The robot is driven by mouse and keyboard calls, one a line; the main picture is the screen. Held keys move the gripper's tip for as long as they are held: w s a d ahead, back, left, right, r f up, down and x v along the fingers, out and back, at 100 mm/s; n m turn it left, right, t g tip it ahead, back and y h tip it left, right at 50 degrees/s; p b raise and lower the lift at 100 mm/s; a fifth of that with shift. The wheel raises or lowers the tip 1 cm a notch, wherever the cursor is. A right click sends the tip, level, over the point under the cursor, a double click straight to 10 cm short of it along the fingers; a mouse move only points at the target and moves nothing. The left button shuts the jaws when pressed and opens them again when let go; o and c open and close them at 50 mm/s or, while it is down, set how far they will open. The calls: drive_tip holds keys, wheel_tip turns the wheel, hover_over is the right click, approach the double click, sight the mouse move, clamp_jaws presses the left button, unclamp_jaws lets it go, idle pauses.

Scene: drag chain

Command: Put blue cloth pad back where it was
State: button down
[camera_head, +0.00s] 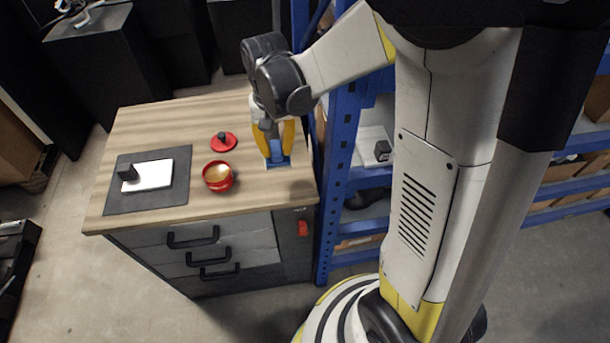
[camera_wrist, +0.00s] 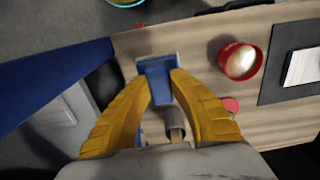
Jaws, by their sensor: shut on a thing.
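The blue cloth pad (camera_wrist: 158,85) is between the yellow fingers of my gripper (camera_wrist: 158,74) in the wrist view. My gripper is shut on it. In the head view my gripper (camera_head: 279,145) points down at the right end of the wooden worktop, and the blue pad (camera_head: 277,157) shows between its fingertips. A paler blue patch borders the pad's lower end at the worktop. I cannot tell whether it is part of the pad or a separate piece. The pad's sides are partly hidden by the fingers.
A red bowl (camera_head: 217,176) stands left of my gripper, with a red lid-like disc (camera_head: 223,141) behind it. A dark mat (camera_head: 118,198) with a white pad (camera_head: 149,175) and black item lies further left. A blue shelf rack (camera_head: 341,150) stands close at the right.

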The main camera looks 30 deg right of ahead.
sight(274, 161)
drive_tip(key=f, duration=0.1)
drive_tip(key=f+b, duration=0.1)
drive_tip(key=f, duration=0.3)
drive_tip(key=shift+w+a, duration=0.35)
drive_tip(key=shift+a, duration=0.05)
wheel_tip(274, 161, down, 4)
drive_tip(key=shift+f+b, duration=0.1)
drive_tip(key=shift+b, duration=0.75)
drive_tip(key=shift+s+d, duration=0.1)
drive_tip(key=shift+s, duration=0.05)
drive_tip(key=c, duration=1.3)
unclamp_jaws()
drive_tip(key=shift+o, duration=0.2)
